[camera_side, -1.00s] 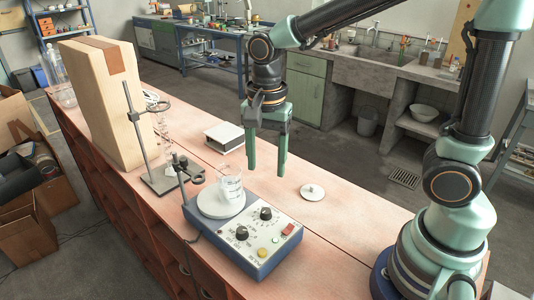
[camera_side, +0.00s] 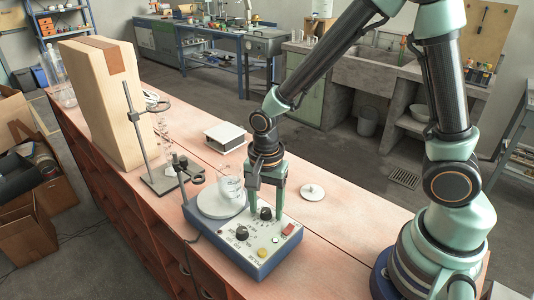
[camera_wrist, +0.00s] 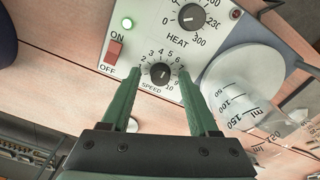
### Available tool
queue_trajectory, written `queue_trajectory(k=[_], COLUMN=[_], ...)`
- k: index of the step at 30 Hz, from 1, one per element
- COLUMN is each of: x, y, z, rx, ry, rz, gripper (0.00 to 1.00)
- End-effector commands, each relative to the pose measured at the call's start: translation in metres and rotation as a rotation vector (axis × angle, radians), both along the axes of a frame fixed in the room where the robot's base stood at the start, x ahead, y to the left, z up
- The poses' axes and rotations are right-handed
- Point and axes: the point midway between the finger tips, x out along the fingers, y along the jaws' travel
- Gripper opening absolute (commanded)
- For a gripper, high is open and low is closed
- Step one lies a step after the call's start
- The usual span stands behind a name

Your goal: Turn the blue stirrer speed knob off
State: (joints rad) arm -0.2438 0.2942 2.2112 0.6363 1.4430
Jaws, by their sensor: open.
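The blue stirrer (camera_side: 258,262) stands on the bench with a pale control panel. Its black SPEED knob (camera_side: 266,213) also shows in the wrist view (camera_wrist: 159,73), ringed by printed numbers. The knob's pointer setting is too small to read surely. My gripper (camera_side: 266,210) is open and lowered to the panel. In the wrist view its green fingertips (camera_wrist: 160,70) stand on either side of the SPEED knob, with visible gaps. A red ON/OFF switch (camera_wrist: 113,50) lies to the left of the knob. The black HEAT knob (camera_wrist: 191,16) lies above it there.
A glass beaker (camera_side: 230,188) stands on the stirrer's round plate (camera_side: 208,204), close to the left of my gripper. A metal stand (camera_side: 158,180) with clamps is farther left. A small white disc (camera_side: 312,192) lies on the clear bench at right.

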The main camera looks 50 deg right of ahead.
Motion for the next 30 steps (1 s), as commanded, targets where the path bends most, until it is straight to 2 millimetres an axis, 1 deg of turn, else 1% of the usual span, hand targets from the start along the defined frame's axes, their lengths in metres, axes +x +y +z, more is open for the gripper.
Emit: queue_trajectory(k=[7, 8, 9, 11, 12, 13, 23, 30], x=[0.0, 0.0, 0.0, 0.0, 0.0, 0.0, -0.0002, -0.0001], y=[0.0, 0.0, 0.0, 0.0, 0.0, 0.0, -0.0001, 0.0001], z=[-0.0008, -0.0008, -0.0008, -0.0007, -0.0007, -0.0006, -0.0004, -0.0002], rx=[0.0, 0.0, 0.0, 0.0, 0.0, 0.0, 0.0, -0.001], ry=[0.0, 0.0, 0.0, 0.0, 0.0, 0.0, 0.001, 0.002], rz=[0.0, 0.0, 0.0, 0.0, 0.0, 0.0, 0.029, 0.153], gripper=[0.61, 0.57, 0.42, 0.19, 0.03, 0.0, 0.0, 0.0])
